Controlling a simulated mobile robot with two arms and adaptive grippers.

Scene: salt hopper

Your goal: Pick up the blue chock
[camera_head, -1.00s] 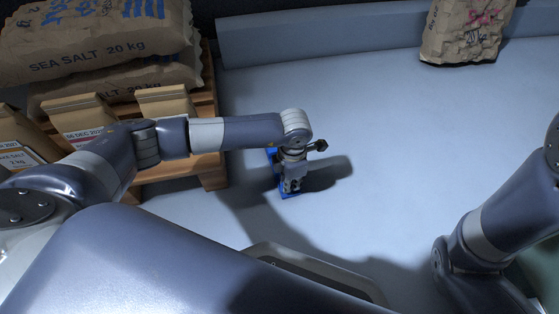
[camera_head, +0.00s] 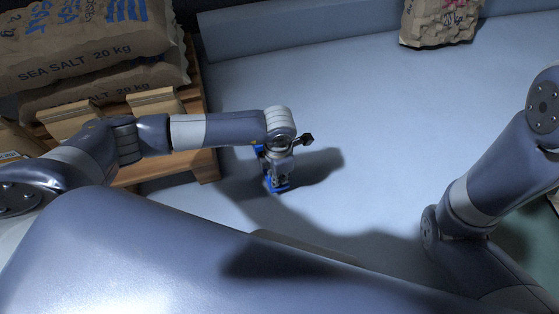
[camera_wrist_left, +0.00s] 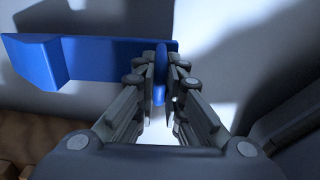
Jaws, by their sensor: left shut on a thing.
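The blue chock (camera_wrist_left: 100,58) lies across the upper left of the left wrist view, with a thin upright blue part (camera_wrist_left: 160,72) between my finger pads. My left gripper (camera_wrist_left: 166,75) is shut on that part. In the head view my left gripper (camera_head: 275,178) points down over the floor, and the chock (camera_head: 281,188) shows as small blue patches around the fingers. The gripper and wrist hide most of it there. I cannot tell whether the chock touches the floor. My right arm is at the right of the head view; its gripper is out of view.
A wooden pallet (camera_head: 208,165) with stacked salt sacks (camera_head: 100,75) stands at the left, close to my left arm. Another paper sack (camera_head: 438,25) stands at the back right. A low grey-blue ledge (camera_head: 300,30) runs along the back. The floor (camera_head: 390,120) right of the gripper is clear.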

